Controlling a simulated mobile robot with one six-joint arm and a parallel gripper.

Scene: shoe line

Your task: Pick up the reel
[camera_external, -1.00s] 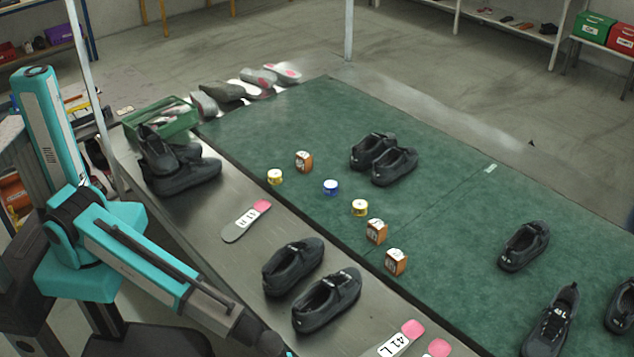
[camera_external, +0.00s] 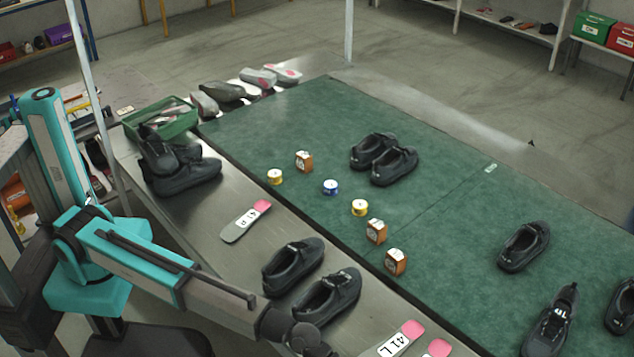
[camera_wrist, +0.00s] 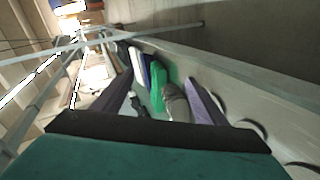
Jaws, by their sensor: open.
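Three small reel-like rolls stand on the green mat in the external view: a yellow one (camera_external: 275,177) at the left, a blue one (camera_external: 330,187) in the middle and another yellow one (camera_external: 360,208) nearer the front. Which one is the reel is not shown. My gripper (camera_wrist: 160,85) is open, with its two dark fingers apart in the wrist view; I see no reel between them. In the external view my wrist is at the bottom edge, in front of the black shoes, and the fingertips are out of frame.
A pair of black shoes (camera_external: 325,296) stands on the metal ledge near my wrist. Insoles (camera_external: 246,221), a green bin (camera_external: 172,122) and more shoes share the ledge. Small orange-brown blocks (camera_external: 376,232) stand near the rolls. The mat's middle is largely clear.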

